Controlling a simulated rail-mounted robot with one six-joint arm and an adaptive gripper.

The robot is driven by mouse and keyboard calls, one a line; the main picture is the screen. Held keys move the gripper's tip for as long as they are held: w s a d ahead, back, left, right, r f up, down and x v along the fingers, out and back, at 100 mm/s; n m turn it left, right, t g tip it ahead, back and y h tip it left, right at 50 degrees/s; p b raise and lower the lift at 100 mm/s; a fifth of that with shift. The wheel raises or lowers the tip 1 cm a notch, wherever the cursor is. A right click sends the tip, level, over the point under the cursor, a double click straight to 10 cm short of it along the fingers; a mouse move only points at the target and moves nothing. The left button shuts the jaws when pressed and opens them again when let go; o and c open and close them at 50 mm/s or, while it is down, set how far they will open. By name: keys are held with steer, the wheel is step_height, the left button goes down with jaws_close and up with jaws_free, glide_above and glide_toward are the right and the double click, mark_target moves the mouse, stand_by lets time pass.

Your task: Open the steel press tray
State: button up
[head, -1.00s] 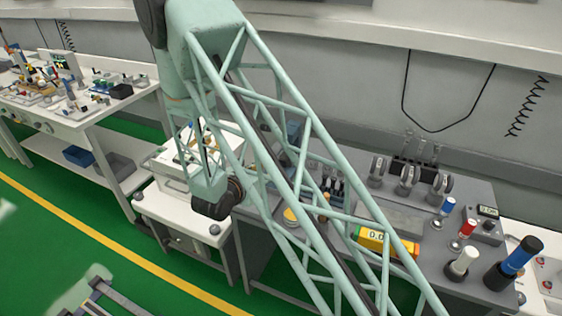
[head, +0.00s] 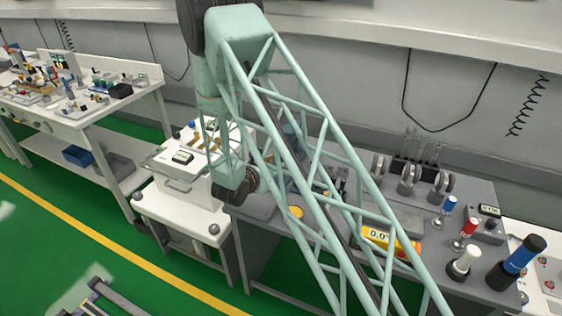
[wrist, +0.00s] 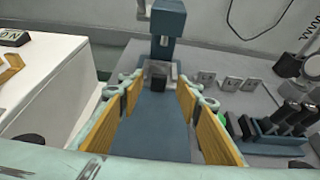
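A blue press (wrist: 168,22) with a column stands on the grey bench, straight ahead in the wrist view. At its foot is a steel part with a dark block (wrist: 158,82), which may be the tray; I cannot tell its exact shape or how far open it is. A flat blue-grey surface (wrist: 155,125) runs from it toward me. My gripper (wrist: 157,92) is open, its yellow-padded fingers apart with nothing seen gripped between them. The fingers frame the steel part; the distance is unclear. In the head view my arm hides most of the press.
A white cart (head: 160,204) with a display box stands left of the grey bench (head: 470,190). A rack of dark-capped items (wrist: 272,135) is right of my gripper.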

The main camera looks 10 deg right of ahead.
steer(key=shift+b+x, duration=0.3)
steer(key=shift+x, duration=2.2)
steer(key=shift+c, duration=0.7)
